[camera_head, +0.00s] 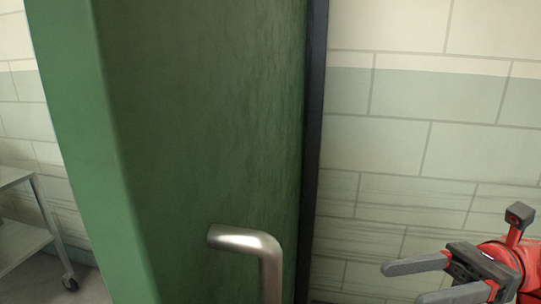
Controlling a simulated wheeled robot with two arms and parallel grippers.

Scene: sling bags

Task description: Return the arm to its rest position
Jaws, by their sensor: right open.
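My right gripper (418,282) shows at the lower right, with red and black parts and two grey fingers pointing left. The fingers are apart and nothing is between them. It is in front of the tiled wall, to the right of the green door, and does not touch the metal handle. The lower part of the gripper is cut off by the frame edge. My left gripper is not in view.
A green door (210,110) with a bent metal handle (262,245) fills the middle left. Its dark edge (312,150) stands beside the tiled wall (430,140). A metal cart (38,225) on wheels stands at the far left.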

